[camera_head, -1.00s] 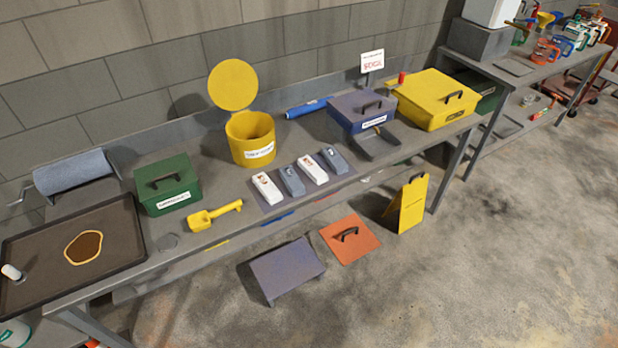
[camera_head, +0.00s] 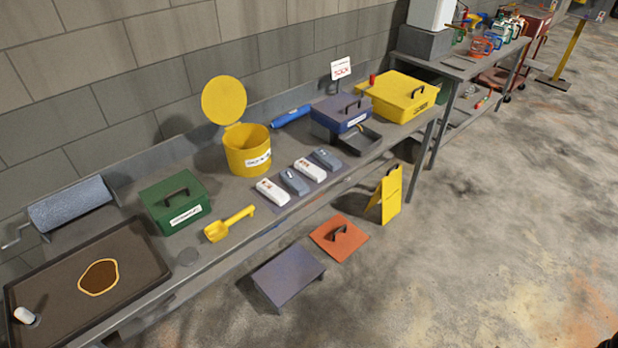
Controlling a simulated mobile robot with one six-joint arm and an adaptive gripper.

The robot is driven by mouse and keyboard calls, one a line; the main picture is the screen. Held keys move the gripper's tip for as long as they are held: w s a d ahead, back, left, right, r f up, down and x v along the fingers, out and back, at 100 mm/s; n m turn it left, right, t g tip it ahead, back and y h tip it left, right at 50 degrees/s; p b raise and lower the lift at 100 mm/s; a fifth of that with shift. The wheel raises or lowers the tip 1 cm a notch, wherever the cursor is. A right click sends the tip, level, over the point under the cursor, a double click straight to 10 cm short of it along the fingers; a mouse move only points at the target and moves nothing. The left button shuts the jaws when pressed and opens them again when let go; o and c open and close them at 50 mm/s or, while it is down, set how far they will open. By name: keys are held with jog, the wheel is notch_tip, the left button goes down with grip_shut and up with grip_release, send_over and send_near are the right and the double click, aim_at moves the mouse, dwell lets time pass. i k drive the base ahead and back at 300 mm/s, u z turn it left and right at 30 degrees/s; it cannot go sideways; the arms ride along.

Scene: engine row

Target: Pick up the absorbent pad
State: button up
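No single thing is clearly marked as the absorbent pad. Two white blocks with red marks (camera_head: 272,191) and two grey blocks (camera_head: 294,181) alternate in a row on a dark mat near the bench's front edge; one kind may be the pads. A blue-grey roll (camera_head: 70,204) lies on a holder with a crank at the back left. A brown spill with a yellow outline (camera_head: 99,277) is in the black tray (camera_head: 52,276) at the left, beside a small white object (camera_head: 25,315).
On the bench stand a green box (camera_head: 175,204), a yellow scoop (camera_head: 229,224), an open yellow bin (camera_head: 248,150), a blue box (camera_head: 341,115) and a yellow case (camera_head: 398,97). A grey step (camera_head: 288,278), an orange plate (camera_head: 339,238) and a yellow floor sign (camera_head: 389,194) stand before it. The floor at right is clear.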

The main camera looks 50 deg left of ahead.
aim_at(306, 167)
jog(key=z, duration=0.1)
jog(key=k, duration=0.55)
jog(key=u, duration=2.55)
jog(key=i, duration=1)
jog(key=z, duration=0.05)
